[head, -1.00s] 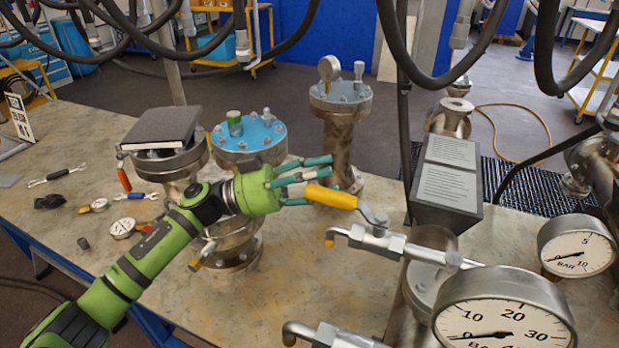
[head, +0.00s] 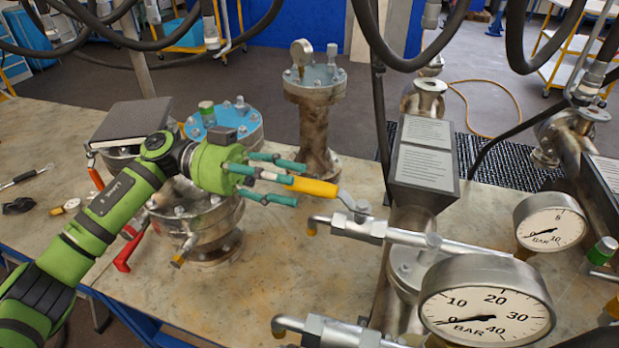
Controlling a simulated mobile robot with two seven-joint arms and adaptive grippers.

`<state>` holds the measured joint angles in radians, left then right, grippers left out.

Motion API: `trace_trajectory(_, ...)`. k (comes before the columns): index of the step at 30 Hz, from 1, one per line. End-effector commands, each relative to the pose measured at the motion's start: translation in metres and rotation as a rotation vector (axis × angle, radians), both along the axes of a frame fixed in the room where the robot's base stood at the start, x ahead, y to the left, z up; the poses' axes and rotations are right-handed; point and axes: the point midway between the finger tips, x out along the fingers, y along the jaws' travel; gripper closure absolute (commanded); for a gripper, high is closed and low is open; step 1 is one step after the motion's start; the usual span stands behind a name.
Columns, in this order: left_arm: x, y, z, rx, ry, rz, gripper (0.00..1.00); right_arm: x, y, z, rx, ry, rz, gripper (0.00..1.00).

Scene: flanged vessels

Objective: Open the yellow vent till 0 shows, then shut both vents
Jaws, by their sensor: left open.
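The yellow vent lever (head: 315,188) sits on a metal valve and pipe (head: 365,229) right of centre. My left gripper (head: 296,184) is open, with its teal fingers around or just beside the lever's free left end; I cannot tell if they touch it. The large gauge (head: 486,305), marked to 40 bar, has its needle close to 0. The small gauge (head: 549,225), marked to 10 bar, also has its needle near 0. A second outlet pipe (head: 325,332) runs along the bottom edge; no handle of it shows. My right gripper is not in view.
Flanged vessels stand behind: one blue-topped (head: 240,122), one tall (head: 315,110). A red lever (head: 124,253) is at the left vessels. A grey label box (head: 425,160) stands right of the lever. Black hoses hang above. The table front (head: 270,285) is clear.

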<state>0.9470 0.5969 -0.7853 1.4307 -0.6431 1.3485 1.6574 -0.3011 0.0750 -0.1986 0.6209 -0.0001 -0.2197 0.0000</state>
Motion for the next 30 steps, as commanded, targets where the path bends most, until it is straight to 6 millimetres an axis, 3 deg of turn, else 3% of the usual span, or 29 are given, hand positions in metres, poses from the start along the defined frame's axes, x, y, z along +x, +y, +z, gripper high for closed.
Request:
trace_trajectory(7,-0.011,-0.033,0.002,-0.001,0.002,-0.001,0.54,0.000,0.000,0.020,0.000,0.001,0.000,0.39)
trace_trajectory(18,-0.013,-0.041,0.000,-0.001,-0.001,0.002,0.54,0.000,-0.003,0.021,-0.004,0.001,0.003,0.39)
trace_trajectory(19,-0.013,-0.041,0.000,-0.001,-0.001,0.002,0.58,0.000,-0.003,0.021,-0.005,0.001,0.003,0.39)
trace_trajectory(22,-0.013,-0.041,0.000,-0.001,-0.001,0.002,0.98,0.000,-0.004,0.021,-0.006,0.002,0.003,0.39)
trace_trajectory(30,-0.013,-0.040,0.000,-0.001,-0.001,0.001,1.00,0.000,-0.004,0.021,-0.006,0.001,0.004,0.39)
